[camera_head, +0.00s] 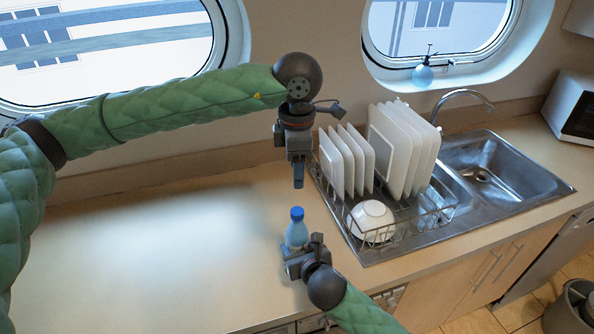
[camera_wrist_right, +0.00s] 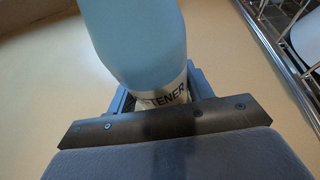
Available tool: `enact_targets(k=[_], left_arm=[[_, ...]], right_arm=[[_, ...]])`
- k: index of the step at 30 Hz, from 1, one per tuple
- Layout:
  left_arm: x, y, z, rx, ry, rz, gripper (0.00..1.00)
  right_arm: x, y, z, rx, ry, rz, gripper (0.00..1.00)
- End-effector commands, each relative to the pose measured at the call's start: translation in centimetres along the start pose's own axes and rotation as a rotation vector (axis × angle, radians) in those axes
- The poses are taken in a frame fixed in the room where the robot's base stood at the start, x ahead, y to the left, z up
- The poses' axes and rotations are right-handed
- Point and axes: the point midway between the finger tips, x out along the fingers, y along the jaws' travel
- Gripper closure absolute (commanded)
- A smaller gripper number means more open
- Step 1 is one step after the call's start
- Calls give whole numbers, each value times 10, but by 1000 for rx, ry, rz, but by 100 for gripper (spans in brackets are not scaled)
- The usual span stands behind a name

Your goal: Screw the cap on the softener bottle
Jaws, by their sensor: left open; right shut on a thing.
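The softener bottle (camera_head: 297,234) is light blue and stands upright on the counter, left of the dish rack. A darker blue cap (camera_head: 297,213) sits at its top; I cannot tell how tightly it is on. My right gripper (camera_head: 298,252) is shut around the lower part of the bottle. In the right wrist view the bottle (camera_wrist_right: 140,40) fills the upper middle, with part of a label reading "TENER" between the fingers. My left gripper (camera_head: 298,177) points down above the cap, apart from it, with its fingers open and nothing visible between them.
A wire dish rack (camera_head: 400,232) with several white plates (camera_head: 400,150) and a white bowl (camera_head: 371,220) stands just right of the bottle. A steel sink (camera_head: 490,170) lies beyond it. The counter (camera_head: 150,250) to the left is clear.

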Motion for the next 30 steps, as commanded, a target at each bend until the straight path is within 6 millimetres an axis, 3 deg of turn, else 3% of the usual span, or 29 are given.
enact_targets(k=[4,5,8,20,30], left_arm=[[0,0,0,0,0,0,46],[0,0,0,0,0,0,46],[0,0,0,0,0,0,46],[4,0,0,0,0,0,46],[22,0,0,0,0,0,46]], right_arm=[[0,0,0,0,1,0,100],[0,0,0,0,1,0,45],[0,0,0,0,1,0,25],[-5,0,-2,-1,0,0,23],[-54,0,-3,-1,1,1,23]])
